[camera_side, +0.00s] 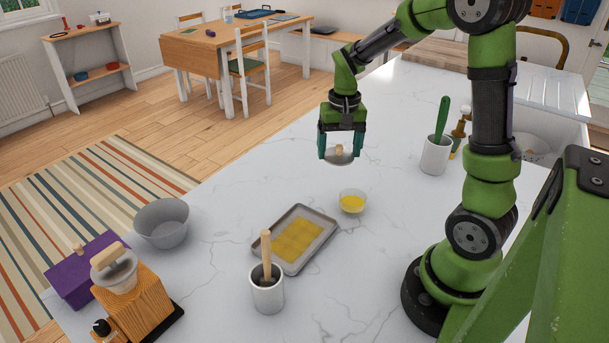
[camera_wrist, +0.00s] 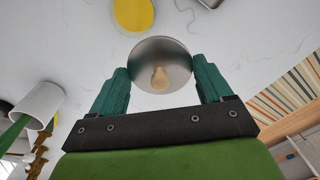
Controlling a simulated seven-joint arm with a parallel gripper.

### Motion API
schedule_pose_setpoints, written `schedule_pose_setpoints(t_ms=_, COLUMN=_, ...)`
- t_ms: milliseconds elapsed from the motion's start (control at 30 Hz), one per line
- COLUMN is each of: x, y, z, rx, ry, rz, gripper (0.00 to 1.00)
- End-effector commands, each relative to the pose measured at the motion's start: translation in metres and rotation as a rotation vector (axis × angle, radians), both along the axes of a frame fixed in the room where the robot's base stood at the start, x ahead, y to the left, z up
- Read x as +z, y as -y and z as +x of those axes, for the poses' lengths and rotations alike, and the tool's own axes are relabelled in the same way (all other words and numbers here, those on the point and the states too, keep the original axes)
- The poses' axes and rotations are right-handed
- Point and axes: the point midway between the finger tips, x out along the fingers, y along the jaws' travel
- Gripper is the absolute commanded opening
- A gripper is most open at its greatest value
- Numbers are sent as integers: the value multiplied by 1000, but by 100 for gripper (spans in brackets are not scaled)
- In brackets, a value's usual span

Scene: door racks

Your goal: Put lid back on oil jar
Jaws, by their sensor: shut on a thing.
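My gripper (camera_side: 338,148) is shut on the lid (camera_side: 339,156), a round, shiny grey disc with a small wooden knob. It holds the lid in the air above the counter, beyond the oil jar. In the wrist view the lid (camera_wrist: 160,63) sits between the two teal fingers of my gripper (camera_wrist: 158,80), knob toward the camera. The oil jar (camera_side: 352,201) is a small, open clear bowl with yellow oil, standing on the counter nearer the side camera than the lid.
A grey tray (camera_side: 265,226) with yellow pieces lies left of the jar. A white pot (camera_side: 267,294) with a wooden handle stands nearer. A grey bowl (camera_side: 161,229) is at left. A white pot (camera_side: 435,157) with a green utensil stands at right. Counter around the jar is mostly clear.

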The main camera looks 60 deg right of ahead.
Motion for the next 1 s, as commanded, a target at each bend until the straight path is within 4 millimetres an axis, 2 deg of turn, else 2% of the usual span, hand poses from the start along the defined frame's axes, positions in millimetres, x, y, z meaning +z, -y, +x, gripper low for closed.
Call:
schedule_pose_setpoints(t_ms=33, x=0, y=-4, z=-15, rx=-8, ry=-1, rz=2, gripper=50)
schedule_pose_setpoints(t_ms=100, x=-3, y=-9, z=-32, rx=-17, ry=-8, rz=2, gripper=50)
schedule_pose_setpoints(t_ms=267, x=-14, y=-15, z=-54, rx=-31, ry=-32, rz=1, gripper=50)
schedule_pose_setpoints(t_ms=1000, x=-73, y=-14, z=-55, rx=-40, ry=-36, rz=-2, gripper=50)
